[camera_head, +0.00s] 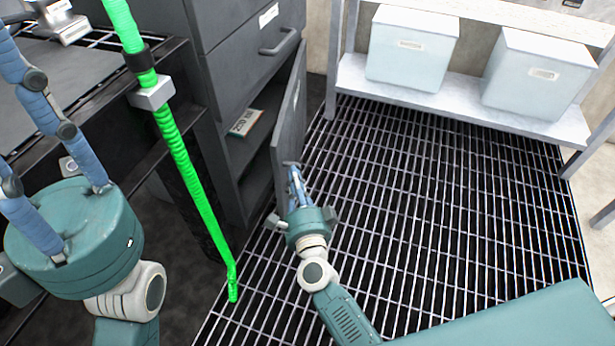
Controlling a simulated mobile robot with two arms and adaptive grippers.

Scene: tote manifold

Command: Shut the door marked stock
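A dark grey cabinet door (291,115) stands swung open on the right side of the cabinet, below a closed drawer (250,50). No readable marking shows on the door face that I see. The dark interior shows, with a small lettered card (245,122) on a shelf. My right gripper (293,178) is at the lower part of the door, its blue fingers overlapping it in view. I cannot tell whether they touch, or whether the fingers are open or shut. My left gripper (35,125) is at the far left, its fingertips cut off by the frame edge.
A bright green hose (185,165) with a grey clamp hangs in front of the cabinet. A dark metal rack (165,75) stands at left. Two pale bins (410,48) (535,80) sit on a shelf (460,98) at the back right. The grated floor (440,190) is clear.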

